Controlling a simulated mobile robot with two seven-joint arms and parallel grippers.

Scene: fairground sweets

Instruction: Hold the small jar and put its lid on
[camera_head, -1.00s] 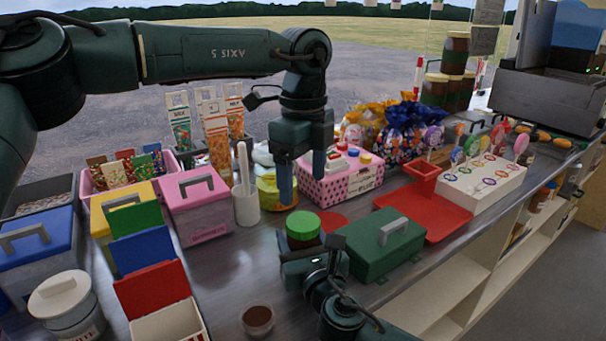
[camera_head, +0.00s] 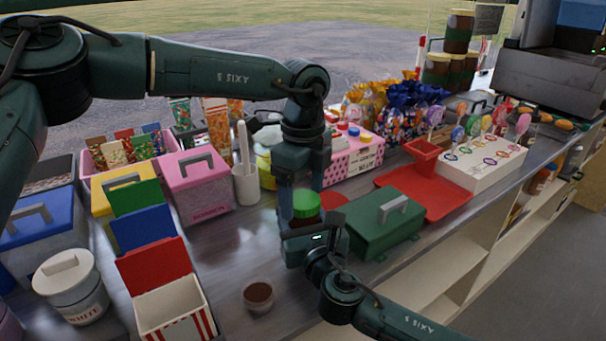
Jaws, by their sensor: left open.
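A round green lid (camera_head: 306,204) shows in the head view at the middle of the counter. It sits level just above my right gripper (camera_head: 304,236), whose arm comes in from the lower right. The small jar under the lid is mostly hidden by the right gripper, and I cannot tell how well the lid is seated. The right fingers are hidden too. My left gripper (camera_head: 300,192) points down from above, open, with its fingers around or just behind the lid. I cannot tell whether they touch it.
A green box (camera_head: 383,228) and red tray (camera_head: 452,202) stand close on the right. A small brown-filled cup (camera_head: 258,296) is in front, a white holder (camera_head: 246,184) behind left. A striped box (camera_head: 172,309) and pink box (camera_head: 201,187) stand left. Bare counter lies between them.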

